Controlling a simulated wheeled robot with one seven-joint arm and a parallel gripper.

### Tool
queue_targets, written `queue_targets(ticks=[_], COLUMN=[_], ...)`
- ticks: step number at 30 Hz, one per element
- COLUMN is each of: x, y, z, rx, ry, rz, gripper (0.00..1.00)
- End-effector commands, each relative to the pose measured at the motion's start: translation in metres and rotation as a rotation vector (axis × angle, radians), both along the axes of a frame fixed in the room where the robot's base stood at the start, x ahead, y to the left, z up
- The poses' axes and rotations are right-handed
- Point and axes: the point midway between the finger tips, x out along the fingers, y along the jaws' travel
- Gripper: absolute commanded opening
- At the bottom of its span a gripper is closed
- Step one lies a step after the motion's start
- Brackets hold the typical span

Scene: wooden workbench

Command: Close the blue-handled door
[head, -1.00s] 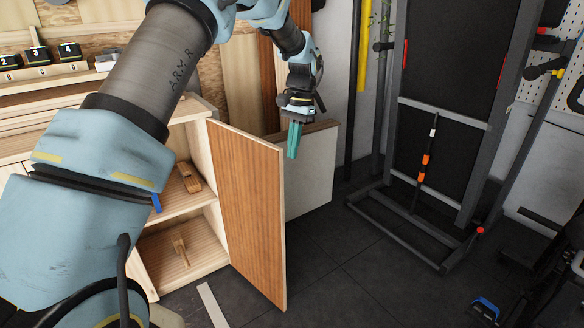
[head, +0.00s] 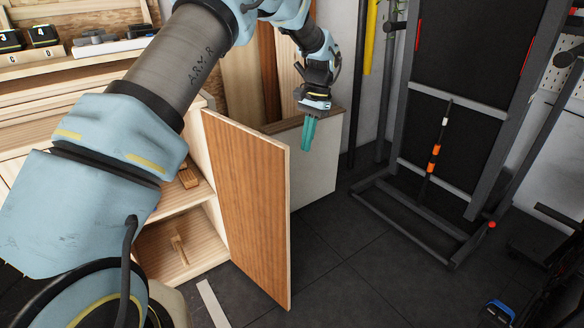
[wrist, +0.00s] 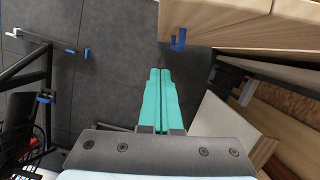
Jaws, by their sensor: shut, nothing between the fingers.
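The brown wooden door (head: 245,205) of the low cabinet stands open in the head view, swung out toward me. No handle shows on its visible face. In the wrist view a blue handle (wrist: 178,40) sits at the edge of a pale wooden panel (wrist: 215,18); I cannot tell for sure that it belongs to this door. My gripper (head: 307,148) has its teal fingers pressed together, pointing down, just right of the door's upper edge in the head view. The fingers (wrist: 160,72) are empty in the wrist view and apart from the blue handle.
The open cabinet shelves (head: 180,245) hold wooden tools. A white panel (head: 315,180) stands behind the door. A black rack frame (head: 400,215) is at right. A pale strip (head: 212,303) lies on the dark floor (head: 345,265), which is clear between door and rack.

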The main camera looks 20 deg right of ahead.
Motion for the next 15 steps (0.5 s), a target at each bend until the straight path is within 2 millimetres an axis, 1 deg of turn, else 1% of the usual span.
queue_targets(ticks=[3, 10, 12, 15], x=[-0.003, -0.008, -0.011, -0.016], y=[0.007, 0.017, 0.027, 0.038], z=[-0.023, -0.069, -0.065, -0.065], rx=[0.004, 0.002, 0.001, 0.001], ry=[0.004, 0.003, 0.000, 0.000], rz=[0.001, 0.002, 0.002, 0.001], gripper=[0.00, 0.00, 0.00, 0.00])
